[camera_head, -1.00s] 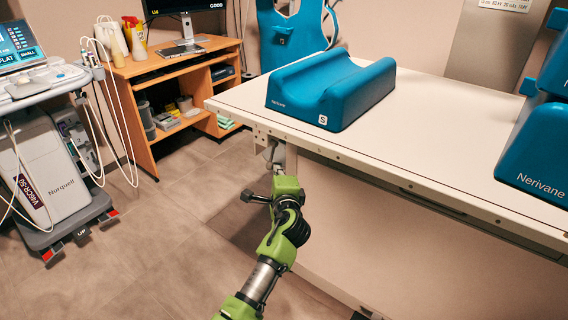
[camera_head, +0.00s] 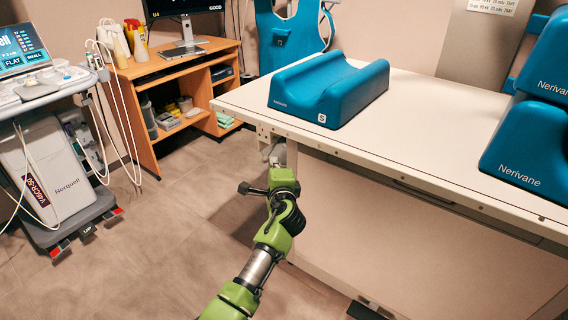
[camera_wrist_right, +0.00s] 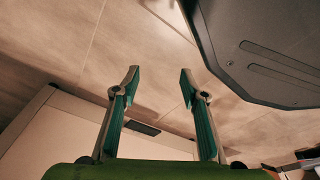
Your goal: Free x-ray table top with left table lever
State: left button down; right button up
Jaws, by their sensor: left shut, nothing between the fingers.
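The white x-ray table top (camera_head: 440,122) runs from the centre to the right of the head view. My left gripper (camera_head: 275,158) is at the underside of the table's near left corner, shut. Its fingertips are small and partly hidden by my wrist, close to a pale metal part (camera_head: 266,134) under the edge. I cannot make out the left table lever there, or whether the fingers touch it. My right gripper (camera_wrist_right: 158,78) is open and empty in the right wrist view, with floor tiles behind it.
A blue cushion (camera_head: 330,88) lies on the table top, and more blue cushions (camera_head: 530,150) stand at its right. A wheeled machine (camera_head: 60,170) is at the left and a wooden desk (camera_head: 150,85) at the back. Floor is free between machine and table.

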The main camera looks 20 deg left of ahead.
pick_arm(q)
jog(key=shift+a+r, duration=0.1)
jog(key=shift+r, duration=0.15)
pick_arm(e)
jog(key=shift+s+d+f, duration=0.1)
jog(key=shift+s+f, duration=0.75)
pick_arm(q)
jog(key=shift+s, duration=0.1)
jog(key=v, duration=1.2)
jog(key=shift+f, duration=0.15)
